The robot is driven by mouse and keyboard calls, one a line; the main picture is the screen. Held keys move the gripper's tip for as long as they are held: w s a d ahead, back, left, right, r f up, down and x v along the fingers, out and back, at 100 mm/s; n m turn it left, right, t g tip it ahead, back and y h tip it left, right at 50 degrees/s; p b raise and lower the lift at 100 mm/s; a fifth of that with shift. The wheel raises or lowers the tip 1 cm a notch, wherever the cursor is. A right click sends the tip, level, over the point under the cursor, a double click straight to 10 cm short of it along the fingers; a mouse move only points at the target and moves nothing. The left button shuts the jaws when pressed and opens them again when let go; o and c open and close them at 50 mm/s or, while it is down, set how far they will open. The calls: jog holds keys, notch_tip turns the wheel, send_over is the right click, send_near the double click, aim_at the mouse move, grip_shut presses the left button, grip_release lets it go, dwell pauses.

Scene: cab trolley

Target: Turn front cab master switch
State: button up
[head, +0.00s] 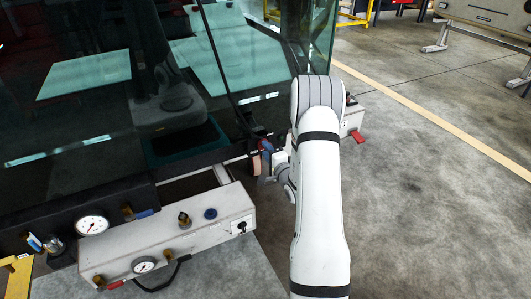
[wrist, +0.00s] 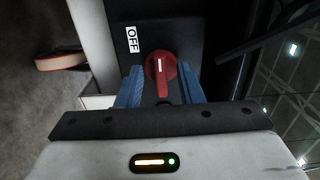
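The master switch is a red rotary knob (wrist: 161,66) with a white line along its handle, on a dark panel (wrist: 190,38) in the wrist view. The white line stands near upright in the picture. An "OFF" label (wrist: 131,40) sits up and left of the knob. My gripper (wrist: 160,82) has its two blue fingers on either side of the knob's lower part, with small gaps seeming to remain. In the head view my gripper (head: 266,160) is at the cab's front corner, partly hidden by my arm. I cannot make out the knob there.
The dark cab windscreen (head: 90,100) fills the left. A pale front box (head: 165,238) with gauges and a black handle stands below it. Another pale box (head: 353,118) with a red part is right of my arm. Open floor (head: 430,220) lies to the right.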

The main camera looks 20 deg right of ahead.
jog(key=s+p, duration=0.2)
jog(key=s, duration=0.5)
jog(key=shift+s+d, duration=0.15)
jog(key=shift+s, duration=0.25)
jog(key=a+r+n+g+y+p, duration=0.3)
jog(key=a+r+n+y+p, duration=0.35)
jog(key=a+r, duration=0.75)
jog(key=s+a+r+n+g+y+p, duration=0.3)
jog(key=s+a+r+g+p, duration=0.25)
jog(key=r, duration=0.35)
jog(key=s+a+r+n+g+y+p, duration=0.2)
jog(key=s+a+r+g+y+p, duration=0.25)
jog(key=a+r, duration=0.35)
jog(key=s+r+n+g+h+p, duration=0.5)
jog(key=s+r+h+p, duration=0.3)
jog(key=s+r+p, duration=0.4)
jog(key=s+d+r+t+h+p, duration=0.1)
jog(key=s+d+r+h+p, duration=0.1)
jog(key=d+r+h+p, duration=0.1)
jog(key=s+d+r+t+h+p, duration=0.1)
jog(key=s+d+r+h+p, duration=0.1)
jog(key=d+r, duration=0.3)
notch_tip(320, 180, up, 3)
jog(key=shift+s+f+n+t+h+p, duration=0.25)
jog(key=shift+n+h+p, duration=0.25)
jog(key=shift+h, duration=0.3)
